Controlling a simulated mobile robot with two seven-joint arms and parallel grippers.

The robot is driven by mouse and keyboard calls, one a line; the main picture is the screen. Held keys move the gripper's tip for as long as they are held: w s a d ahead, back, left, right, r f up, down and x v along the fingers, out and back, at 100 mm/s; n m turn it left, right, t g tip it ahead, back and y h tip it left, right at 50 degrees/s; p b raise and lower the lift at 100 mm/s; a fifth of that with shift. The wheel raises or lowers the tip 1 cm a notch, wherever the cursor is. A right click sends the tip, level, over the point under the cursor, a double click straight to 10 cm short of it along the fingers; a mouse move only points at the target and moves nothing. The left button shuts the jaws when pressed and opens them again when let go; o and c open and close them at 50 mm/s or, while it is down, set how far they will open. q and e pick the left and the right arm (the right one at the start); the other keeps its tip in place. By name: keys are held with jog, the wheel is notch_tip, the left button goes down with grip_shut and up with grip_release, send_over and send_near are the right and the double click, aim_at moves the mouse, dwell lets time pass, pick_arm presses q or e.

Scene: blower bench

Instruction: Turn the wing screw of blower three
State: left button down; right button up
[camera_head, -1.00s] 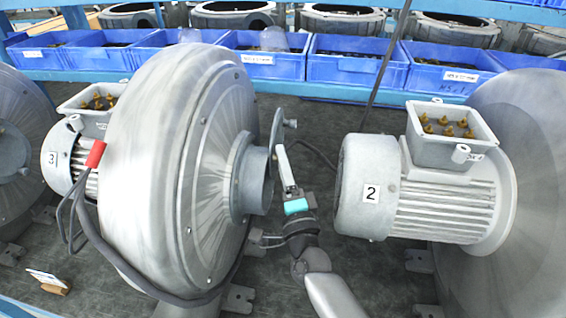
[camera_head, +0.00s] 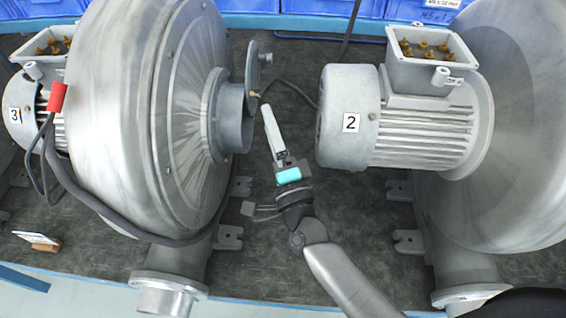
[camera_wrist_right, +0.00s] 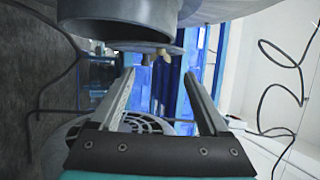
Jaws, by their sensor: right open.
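Blower three (camera_head: 140,90) is a large grey metal housing at the left of the head view, with a "3" label on its motor. Its round inlet pipe (camera_head: 235,118) faces right, with a flat plate (camera_head: 252,68) standing at its far rim. The wing screw is a small brass piece (camera_head: 256,94) by this plate. In the right wrist view the brass wing screw (camera_wrist_right: 163,54) sits just under the pipe rim (camera_wrist_right: 110,32), ahead of the fingers and between their lines. My right gripper (camera_head: 267,108) is open and empty, just right of the pipe; both fingers show in the wrist view (camera_wrist_right: 158,82).
Blower two (camera_head: 400,125) stands close to the right of my gripper, with a narrow gap of dark bench top (camera_head: 270,265) between. A dark cable (camera_head: 285,82) runs behind. Blue bins (camera_head: 320,8) line the back. A small card (camera_head: 35,238) stands front left.

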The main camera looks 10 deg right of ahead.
pick_arm(q)
jog(key=shift+f+b, duration=0.55)
jog(key=shift+f, duration=0.1)
pick_arm(e)
jog(key=v, duration=0.8)
jog(key=shift+s, duration=0.2)
